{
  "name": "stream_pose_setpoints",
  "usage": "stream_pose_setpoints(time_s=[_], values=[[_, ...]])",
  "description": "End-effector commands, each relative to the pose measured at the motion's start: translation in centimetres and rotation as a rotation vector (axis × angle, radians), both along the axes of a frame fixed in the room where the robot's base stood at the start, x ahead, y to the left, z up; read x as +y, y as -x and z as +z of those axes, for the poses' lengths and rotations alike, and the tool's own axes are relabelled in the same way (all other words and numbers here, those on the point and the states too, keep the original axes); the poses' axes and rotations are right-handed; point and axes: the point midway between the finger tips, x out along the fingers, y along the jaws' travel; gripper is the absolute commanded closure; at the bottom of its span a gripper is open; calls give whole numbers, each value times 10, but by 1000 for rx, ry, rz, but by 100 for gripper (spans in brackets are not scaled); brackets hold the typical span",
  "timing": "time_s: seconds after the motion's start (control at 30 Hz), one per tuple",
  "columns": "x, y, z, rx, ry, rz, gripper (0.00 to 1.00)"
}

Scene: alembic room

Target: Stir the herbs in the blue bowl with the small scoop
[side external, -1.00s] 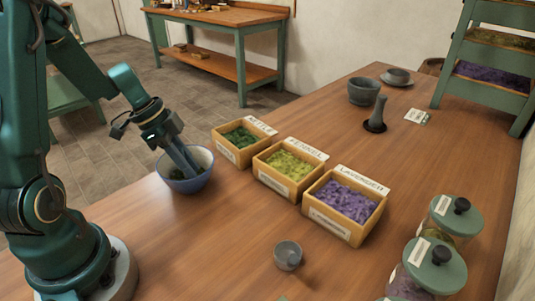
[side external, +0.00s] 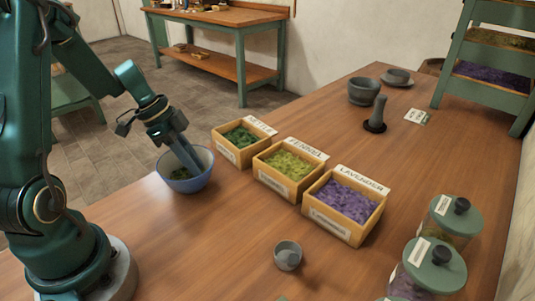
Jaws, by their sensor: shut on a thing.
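The blue bowl (side external: 205,178) stands upright on the wooden table in front of my arm. Dark green herbs (side external: 180,173) show inside it. My gripper (side external: 190,164) points down at a slant into the bowl, its fingertips inside the rim. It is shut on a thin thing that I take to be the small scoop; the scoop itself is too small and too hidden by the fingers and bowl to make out. I cannot tell whether it touches the herbs.
Wooden boxes of nettle (side external: 231,154), fennel (side external: 268,181) and lavender (side external: 322,220) stand right of the bowl. A small grey cup (side external: 288,257) sits at the front. Lidded jars (side external: 456,220) stand at right, a mortar (side external: 363,92) and pestle (side external: 379,108) at the back. The front table is mostly clear.

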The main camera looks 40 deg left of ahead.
Motion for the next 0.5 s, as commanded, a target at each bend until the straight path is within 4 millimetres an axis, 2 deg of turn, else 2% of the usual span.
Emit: stream_pose_setpoints(time_s=[0.17, 0.5], values=[[1, -1, 10, -6, -2, -1, 100], [1, -1, 43, -5, -2, 0, 100]])
